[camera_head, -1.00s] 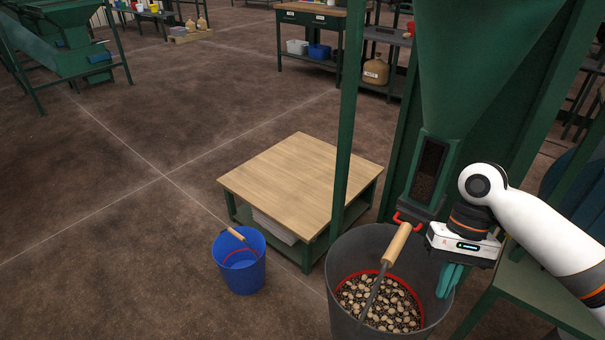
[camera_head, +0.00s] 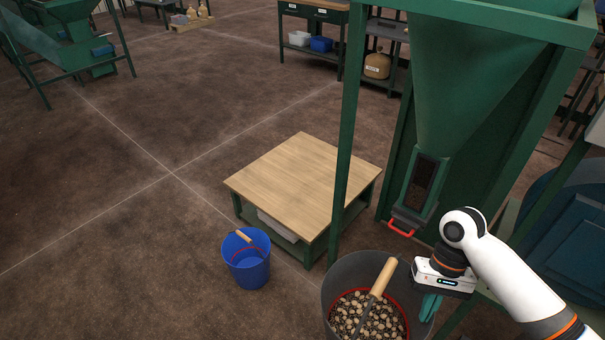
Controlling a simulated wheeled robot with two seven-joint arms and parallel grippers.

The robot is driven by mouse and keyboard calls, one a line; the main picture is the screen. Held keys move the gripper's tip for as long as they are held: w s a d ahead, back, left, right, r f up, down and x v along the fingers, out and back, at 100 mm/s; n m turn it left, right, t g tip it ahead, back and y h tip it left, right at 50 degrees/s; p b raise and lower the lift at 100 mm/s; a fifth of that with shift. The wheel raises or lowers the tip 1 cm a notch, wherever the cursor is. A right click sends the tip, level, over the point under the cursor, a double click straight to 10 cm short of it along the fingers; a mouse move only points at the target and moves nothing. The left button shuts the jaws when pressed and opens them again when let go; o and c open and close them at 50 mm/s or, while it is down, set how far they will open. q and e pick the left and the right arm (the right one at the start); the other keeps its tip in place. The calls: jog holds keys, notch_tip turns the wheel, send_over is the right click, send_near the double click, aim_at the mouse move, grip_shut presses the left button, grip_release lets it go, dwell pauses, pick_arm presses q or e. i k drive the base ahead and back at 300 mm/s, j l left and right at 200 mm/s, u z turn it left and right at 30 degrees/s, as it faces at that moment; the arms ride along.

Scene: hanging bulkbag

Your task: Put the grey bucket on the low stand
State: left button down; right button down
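The grey bucket (camera_head: 346,275) is at the bottom of the head view, beside the green hopper frame. It holds pale and dark lumps (camera_head: 368,318) inside a red ring, and a bail with a wooden grip (camera_head: 383,276) crosses its opening. The low stand (camera_head: 303,178) has a bare wooden top and green legs, just left of and beyond the bucket. My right gripper (camera_head: 431,307) is at the bucket's right rim, its teal fingers pointing down. Whether they are closed on the rim cannot be made out. The bucket's base is out of frame. My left gripper is not seen.
A blue bucket (camera_head: 248,272) stands on the floor by the stand's left front. A green frame post (camera_head: 348,130) rises at the stand's right. The hopper outlet with a red handle (camera_head: 401,229) is above and behind the grey bucket. Floor to the left is clear.

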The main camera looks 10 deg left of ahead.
aim_at(294, 179)
jog(key=i+j+u, duration=0.3)
jog(key=j, duration=0.15)
jog(key=i+j+u, duration=0.15)
jog(key=j+u, duration=0.15)
jog(key=j, duration=0.15)
jog(key=i+j+u, duration=0.25)
jog(key=u, duration=0.15)
jog(key=i+j+u, duration=0.5)
jog(key=i+u, duration=0.25)
jog(key=i+j+z, duration=0.15)
jog(key=i, duration=0.3)
jog(key=i+j+z, duration=0.2)
jog(key=i, duration=0.3)
jog(key=i+l+z, duration=0.15)
jog(key=z, duration=0.25)
jog(key=i+z, duration=0.75)
jog(key=i+j+z, duration=0.15)
jog(key=z, duration=0.2)
jog(key=i+z, duration=0.7)
jog(key=z, duration=0.15)
jog(key=i+j+z, duration=0.25)
jog(key=z, duration=0.2)
jog(key=i, duration=0.05)
